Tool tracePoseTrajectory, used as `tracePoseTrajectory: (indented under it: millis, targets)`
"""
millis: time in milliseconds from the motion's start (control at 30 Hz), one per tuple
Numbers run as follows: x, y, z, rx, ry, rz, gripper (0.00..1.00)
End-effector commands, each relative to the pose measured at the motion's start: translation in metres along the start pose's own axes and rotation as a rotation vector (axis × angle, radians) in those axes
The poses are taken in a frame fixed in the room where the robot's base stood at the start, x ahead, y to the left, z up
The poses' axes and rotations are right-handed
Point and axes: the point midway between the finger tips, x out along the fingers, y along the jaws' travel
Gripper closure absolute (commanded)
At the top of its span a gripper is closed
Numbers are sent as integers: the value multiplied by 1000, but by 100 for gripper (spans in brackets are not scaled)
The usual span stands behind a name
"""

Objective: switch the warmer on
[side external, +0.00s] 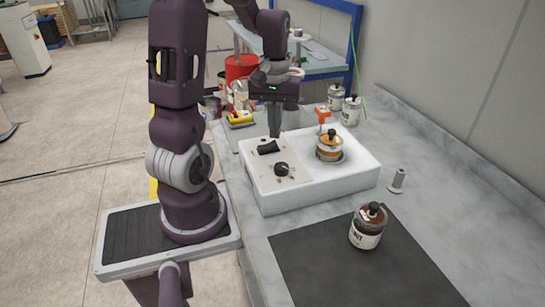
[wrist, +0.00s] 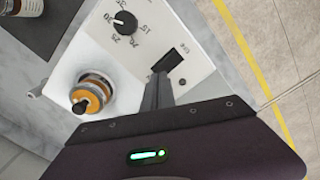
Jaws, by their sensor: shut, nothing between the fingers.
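The warmer (side external: 310,195) is a white box on the grey counter, with a control panel on its left part. The panel carries a black rocker switch (side external: 268,147) and a round black dial (side external: 281,169). In the wrist view the switch (wrist: 168,60) lies just beyond my fingertips, and the dial (wrist: 125,22) with its printed numbers is farther off. My gripper (side external: 276,134) is shut and empty, pointing down behind the switch. In the wrist view my gripper (wrist: 160,80) partly overlaps the switch area, and I cannot tell if it touches. Which way the switch is tipped is unclear.
An amber jar (side external: 329,147) sits in the warmer's right part. Another jar (side external: 368,227) stands on a dark mat (side external: 350,275) in front. A small grey spool-like piece (side external: 397,180) stands right of the warmer. Jars (side external: 350,110) and a red container (side external: 240,68) are behind.

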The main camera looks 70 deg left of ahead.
Motion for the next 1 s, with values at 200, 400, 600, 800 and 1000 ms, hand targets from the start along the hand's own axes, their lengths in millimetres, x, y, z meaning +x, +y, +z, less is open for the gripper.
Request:
tracePoseTrajectory:
  millis: [200, 400, 600, 800, 1000]
  targets:
    - [3, 0, 0, 0, -1, 0, 100]
    - [6, 0, 0, 0, -1, 0, 100]
    - [10, 0, 0, 0, -1, 0, 100]
    - [13, 0, 0, 0, -2, 0, 100]
    - [16, 0, 0, 0, -1, 0, 100]
